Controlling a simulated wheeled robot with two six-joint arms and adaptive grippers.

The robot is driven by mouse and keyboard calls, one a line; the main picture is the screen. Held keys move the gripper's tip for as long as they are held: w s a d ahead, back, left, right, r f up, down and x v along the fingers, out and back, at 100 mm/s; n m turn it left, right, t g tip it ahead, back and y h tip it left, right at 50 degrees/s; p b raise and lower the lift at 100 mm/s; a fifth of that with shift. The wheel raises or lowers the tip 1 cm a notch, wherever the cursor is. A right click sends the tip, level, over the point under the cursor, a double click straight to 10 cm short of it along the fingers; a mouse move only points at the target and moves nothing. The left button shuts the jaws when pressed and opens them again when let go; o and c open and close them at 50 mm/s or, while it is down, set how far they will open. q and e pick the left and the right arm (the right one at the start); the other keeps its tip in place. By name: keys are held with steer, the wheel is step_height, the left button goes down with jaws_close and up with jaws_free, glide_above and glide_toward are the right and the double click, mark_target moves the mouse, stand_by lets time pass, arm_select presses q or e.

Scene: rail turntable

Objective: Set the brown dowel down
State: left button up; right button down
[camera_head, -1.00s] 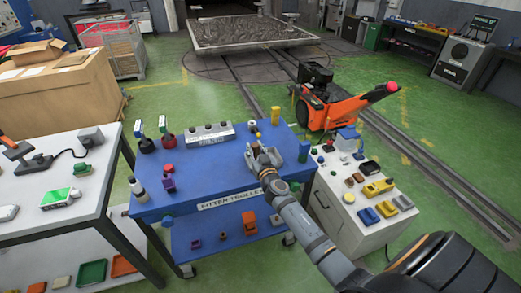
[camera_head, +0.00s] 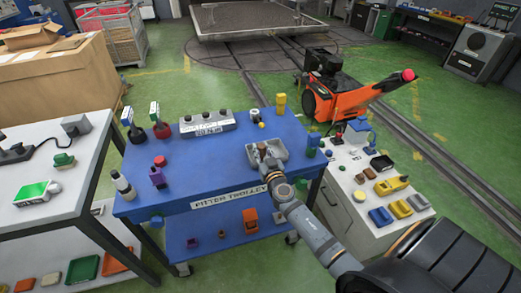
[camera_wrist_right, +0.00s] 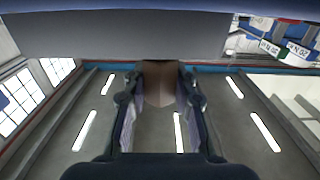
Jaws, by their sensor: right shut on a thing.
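The brown dowel (camera_wrist_right: 158,84) is between the two fingers of my right gripper in the wrist view. In the head view my right gripper (camera_head: 266,161) is over a grey tray (camera_head: 284,147) on the blue trolley (camera_head: 215,165). Only a small brown bit of the dowel (camera_head: 262,147) shows there. The gripper is shut on the dowel. I cannot tell whether the dowel touches the tray floor. My left gripper is not in view.
A grey block with black knobs (camera_head: 208,123) stands behind and left of the tray. Bottles and a purple part (camera_head: 157,178) stand on the trolley's left. A yellow part (camera_head: 280,104) and a blue-green part (camera_head: 313,144) are near the tray. The trolley's middle is clear.

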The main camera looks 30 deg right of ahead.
steer(key=shift+s, duration=0.1)
steer(key=shift+f+b, duration=0.1)
steer(key=shift+b, duration=0.2)
steer(key=c, duration=1.4)
jaws_free()
steer(key=o, duration=0.3)
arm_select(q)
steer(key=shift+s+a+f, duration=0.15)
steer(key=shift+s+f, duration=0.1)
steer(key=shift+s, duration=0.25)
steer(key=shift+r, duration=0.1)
